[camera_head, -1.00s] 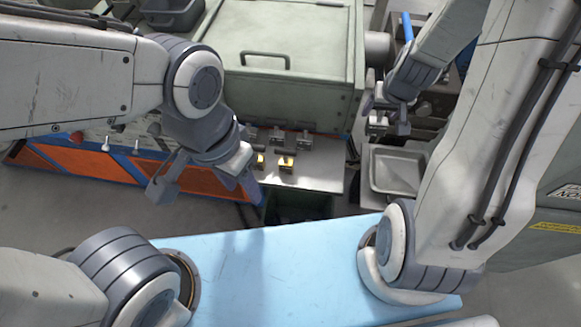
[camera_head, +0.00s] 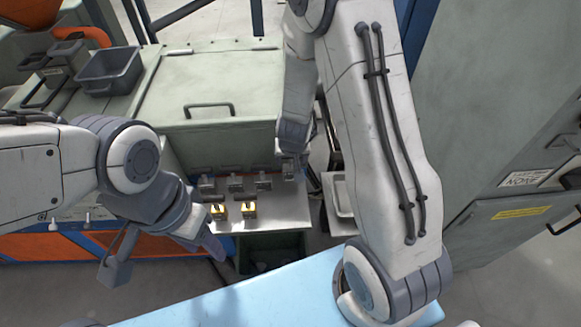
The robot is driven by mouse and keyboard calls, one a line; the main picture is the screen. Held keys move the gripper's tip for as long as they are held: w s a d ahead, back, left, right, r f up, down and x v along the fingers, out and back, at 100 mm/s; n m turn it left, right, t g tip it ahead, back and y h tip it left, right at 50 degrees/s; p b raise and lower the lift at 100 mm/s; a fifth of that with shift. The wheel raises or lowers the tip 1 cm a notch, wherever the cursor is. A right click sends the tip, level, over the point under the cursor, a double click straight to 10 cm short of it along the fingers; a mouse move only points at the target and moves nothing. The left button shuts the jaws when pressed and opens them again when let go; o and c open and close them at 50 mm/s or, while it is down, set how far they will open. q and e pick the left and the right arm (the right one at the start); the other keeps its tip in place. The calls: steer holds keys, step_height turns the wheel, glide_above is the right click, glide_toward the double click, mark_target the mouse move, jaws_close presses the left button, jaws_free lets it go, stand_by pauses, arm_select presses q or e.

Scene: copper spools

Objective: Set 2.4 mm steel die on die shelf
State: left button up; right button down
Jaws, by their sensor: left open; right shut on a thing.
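The die shelf (camera_head: 290,212) is a bright metal ledge below the front of a grey-green cabinet. Three grey steel dies stand in its back row: left (camera_head: 207,185), middle (camera_head: 236,183) and right (camera_head: 264,181). Two yellow-marked dies, left (camera_head: 217,212) and right (camera_head: 249,210), stand in front. My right gripper (camera_head: 290,165) is at the shelf's back right, shut on a small grey thing that looks like a steel die. It is mostly hidden, and no size marking is readable. My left gripper (camera_head: 165,258) is open and empty, in front of the shelf's left end.
The cabinet (camera_head: 215,80) with a handle rises behind the shelf. A light tray (camera_head: 342,195) lies to the right, partly behind my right arm. A grey bin (camera_head: 110,70) is at the back left. A dark opening (camera_head: 268,250) lies below the shelf.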

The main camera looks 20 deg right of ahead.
mark_target(291, 168)
steer(key=shift+f+b, duration=1.1)
steer(key=shift+f, duration=0.85)
steer(key=shift+f, duration=0.1)
steer(key=shift+c, duration=1.2)
jaws_free()
steer(key=shift+f, duration=0.1)
